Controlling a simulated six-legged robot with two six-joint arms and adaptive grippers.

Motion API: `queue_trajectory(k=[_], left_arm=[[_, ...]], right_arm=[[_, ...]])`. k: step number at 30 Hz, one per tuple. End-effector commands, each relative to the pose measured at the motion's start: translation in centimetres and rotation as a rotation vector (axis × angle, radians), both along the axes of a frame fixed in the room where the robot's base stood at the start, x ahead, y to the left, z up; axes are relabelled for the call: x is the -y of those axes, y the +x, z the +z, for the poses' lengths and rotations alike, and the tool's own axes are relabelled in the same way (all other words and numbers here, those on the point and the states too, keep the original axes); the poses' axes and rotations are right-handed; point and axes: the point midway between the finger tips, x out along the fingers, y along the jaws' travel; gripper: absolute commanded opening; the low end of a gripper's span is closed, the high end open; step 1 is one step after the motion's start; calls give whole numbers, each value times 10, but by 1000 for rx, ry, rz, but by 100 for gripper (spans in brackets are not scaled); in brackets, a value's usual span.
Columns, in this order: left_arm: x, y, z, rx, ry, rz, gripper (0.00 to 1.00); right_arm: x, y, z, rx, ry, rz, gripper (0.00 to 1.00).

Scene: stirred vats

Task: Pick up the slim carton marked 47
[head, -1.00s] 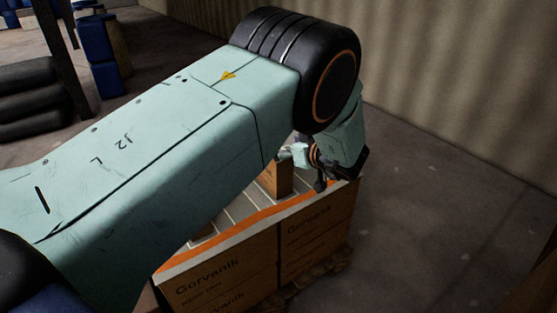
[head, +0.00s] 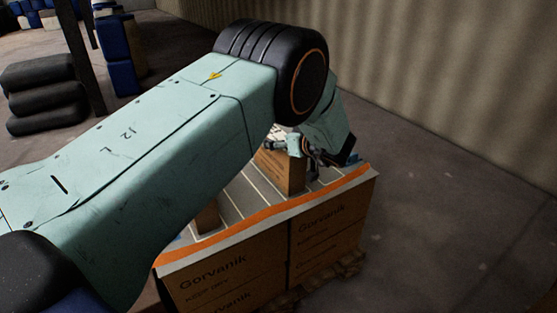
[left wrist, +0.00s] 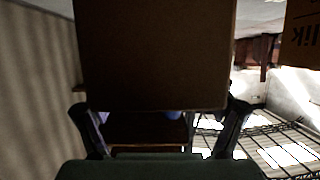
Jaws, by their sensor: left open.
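A slim upright brown carton (head: 280,172) stands on top of the stacked boxes, partly hidden behind my left arm. No number on it can be read. My left gripper (head: 311,168) is at its right side in the head view, its fingers small and dark there. In the left wrist view a brown carton face (left wrist: 155,55) fills the upper middle, very close. The open fingers of my left gripper (left wrist: 160,110) stand to either side of its lower edge. I cannot tell whether they touch it. My right gripper is not in view.
The stack of Gorvanik boxes (head: 325,232) has an orange-edged top and sits on a pallet. Another small brown carton (head: 207,217) stands on it under my arm. A corrugated wall (head: 430,80) rises behind. Black stacked bags (head: 45,95) lie at left. Floor at right is clear.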

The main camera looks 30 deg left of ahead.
Motion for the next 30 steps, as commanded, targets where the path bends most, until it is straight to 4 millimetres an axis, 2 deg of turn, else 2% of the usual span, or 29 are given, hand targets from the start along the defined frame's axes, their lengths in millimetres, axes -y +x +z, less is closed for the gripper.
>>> queue_trajectory(k=[4,30], left_arm=[[1,1,0,-1,-1,0,83],[1,0,0,0,-1,1,9]], right_arm=[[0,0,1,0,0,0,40],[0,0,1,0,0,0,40]])
